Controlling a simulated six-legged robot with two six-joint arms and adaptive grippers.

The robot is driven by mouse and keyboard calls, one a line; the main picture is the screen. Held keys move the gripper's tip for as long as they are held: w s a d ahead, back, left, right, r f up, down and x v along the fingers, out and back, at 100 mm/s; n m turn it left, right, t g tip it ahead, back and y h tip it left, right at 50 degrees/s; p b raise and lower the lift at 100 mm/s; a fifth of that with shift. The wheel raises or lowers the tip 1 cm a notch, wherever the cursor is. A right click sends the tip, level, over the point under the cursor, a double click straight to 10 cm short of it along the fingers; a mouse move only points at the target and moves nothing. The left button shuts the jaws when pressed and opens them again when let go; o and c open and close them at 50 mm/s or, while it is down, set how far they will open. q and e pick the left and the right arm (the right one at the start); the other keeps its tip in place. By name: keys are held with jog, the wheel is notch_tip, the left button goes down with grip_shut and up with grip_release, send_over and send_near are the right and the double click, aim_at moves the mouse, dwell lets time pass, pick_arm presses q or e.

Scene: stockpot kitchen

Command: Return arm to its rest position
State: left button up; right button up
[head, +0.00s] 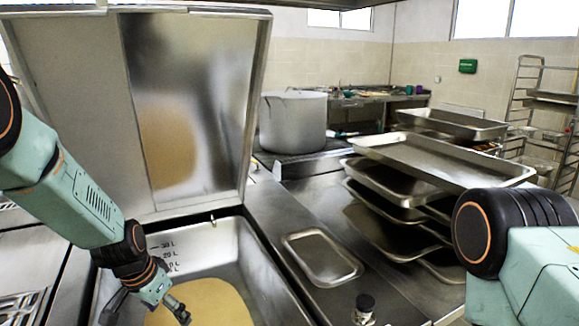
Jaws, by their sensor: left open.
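My left arm comes in from the left, and its gripper (148,310) is at the bottom of the head view, over the left part of an open steel basin (262,262). The gripper is open, and its fingers show apart with nothing seen between them. The basin holds a tan liquid or food (208,303). My right arm shows only as a black joint and a teal link at the lower right. The right gripper is out of view.
The basin's raised lid (190,100) stands behind my left arm. Stacked steel trays (440,160) fill the right side near my right arm.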

pick_arm(q)
notch_tip(320, 180, up, 2)
jog(key=shift+r+p, duration=0.25)
jog(key=shift+p, duration=0.5)
jog(key=shift+d+f, duration=0.15)
